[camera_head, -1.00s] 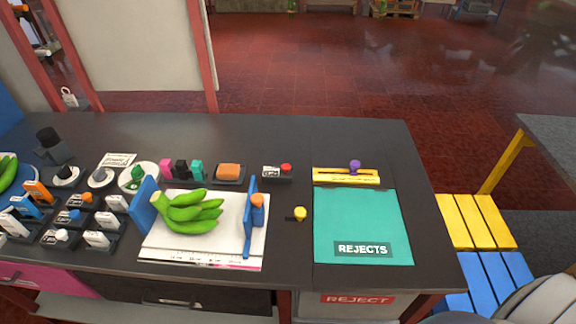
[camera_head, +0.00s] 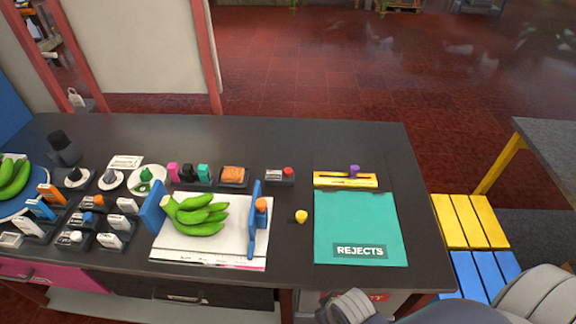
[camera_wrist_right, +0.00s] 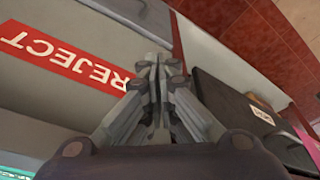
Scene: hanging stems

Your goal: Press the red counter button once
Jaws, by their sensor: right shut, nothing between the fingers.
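The red counter button (camera_head: 288,171) sits on the right end of a small dark box (camera_head: 273,178) with a white display, toward the back middle of the table. My right gripper (camera_head: 345,304) shows at the bottom of the head view, low in front of the table's front edge and well away from the button. In the right wrist view its fingers (camera_wrist_right: 158,70) are shut together with nothing between them. The button is not in the wrist view. My left gripper is not in view.
Green bananas (camera_head: 195,214) lie on a white board between blue plates. A teal REJECTS mat (camera_head: 357,222) lies at the right with a yellow bar (camera_head: 346,180) behind it. A yellow knob (camera_head: 301,216) stands between them. The red REJECT label (camera_wrist_right: 60,55) is close to my right gripper.

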